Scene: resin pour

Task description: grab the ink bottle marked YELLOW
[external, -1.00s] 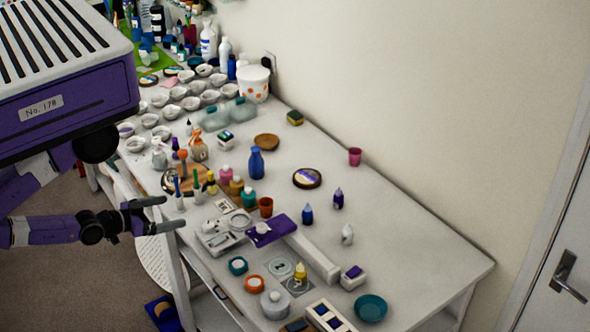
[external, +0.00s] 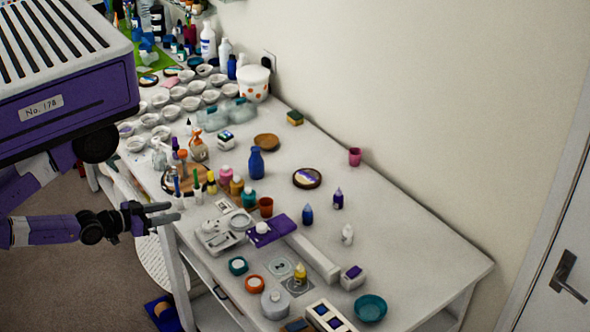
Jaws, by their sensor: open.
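A small yellow bottle (external: 300,273) with a pointed tip stands upright on a dark square near the front of the table (external: 420,255). Another slim yellow bottle (external: 211,184) stands in the group at the table's left side. Any lettering on either is too small to read. My gripper (external: 174,212) is open and empty at the table's left edge, its fingers pointing right. It is well to the left of and behind the front yellow bottle, and close to the left-hand group, touching nothing that I can make out.
Blue (external: 307,215) and purple (external: 338,199) dropper bottles and a white one (external: 347,235) stand to the right. An orange-rimmed jar (external: 254,284), a grey lidded pot (external: 275,303) and a teal dish (external: 370,308) surround the front bottle. The table's right side is mostly clear.

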